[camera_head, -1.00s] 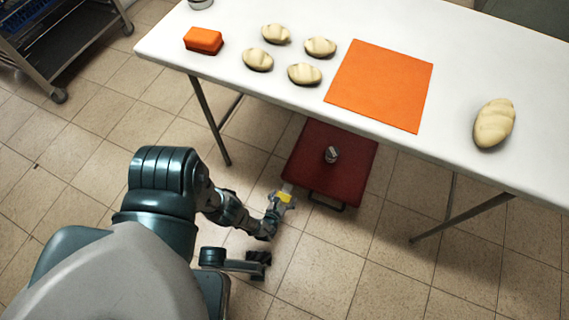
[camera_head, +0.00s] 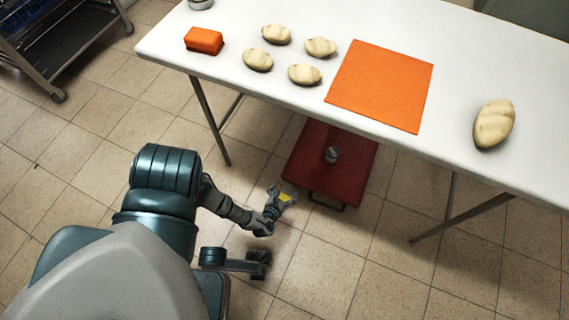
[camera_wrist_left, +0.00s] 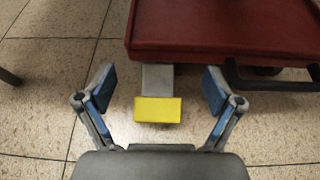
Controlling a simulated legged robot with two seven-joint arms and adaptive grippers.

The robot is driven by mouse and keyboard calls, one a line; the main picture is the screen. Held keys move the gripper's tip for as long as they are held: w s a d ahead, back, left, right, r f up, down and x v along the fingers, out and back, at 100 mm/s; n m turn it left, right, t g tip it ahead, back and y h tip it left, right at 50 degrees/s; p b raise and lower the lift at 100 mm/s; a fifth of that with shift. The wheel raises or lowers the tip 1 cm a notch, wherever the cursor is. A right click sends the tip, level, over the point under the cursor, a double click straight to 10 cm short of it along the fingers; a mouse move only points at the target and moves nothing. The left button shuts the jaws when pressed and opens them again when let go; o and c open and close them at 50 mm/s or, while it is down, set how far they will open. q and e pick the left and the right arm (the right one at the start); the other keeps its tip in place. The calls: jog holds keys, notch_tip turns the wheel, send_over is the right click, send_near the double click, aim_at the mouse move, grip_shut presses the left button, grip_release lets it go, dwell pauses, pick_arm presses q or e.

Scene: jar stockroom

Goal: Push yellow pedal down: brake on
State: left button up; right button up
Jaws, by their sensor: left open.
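The yellow pedal (camera_wrist_left: 158,110) is at the end of a grey lever (camera_wrist_left: 157,78) that sticks out from under the edge of a dark red cart (camera_wrist_left: 230,30). In the head view the pedal (camera_head: 286,197) shows beside the cart (camera_head: 310,186), low near the floor. My left gripper (camera_wrist_left: 158,80) is open and empty, with one blue-padded finger on each side of the lever. In the head view the left gripper (camera_head: 283,193) is at the pedal and partly covers it. Whether it touches the pedal I cannot tell.
A white table (camera_head: 450,100) stands over the cart, with an orange mat (camera_head: 380,85), several pale loaves and an orange block (camera_head: 203,40) on it. A small metal jar (camera_head: 332,155) stands on the cart. A table leg (camera_head: 210,120) is left of the cart.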

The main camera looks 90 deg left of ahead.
pick_arm(q)
jog(key=shift+r, duration=1.45)
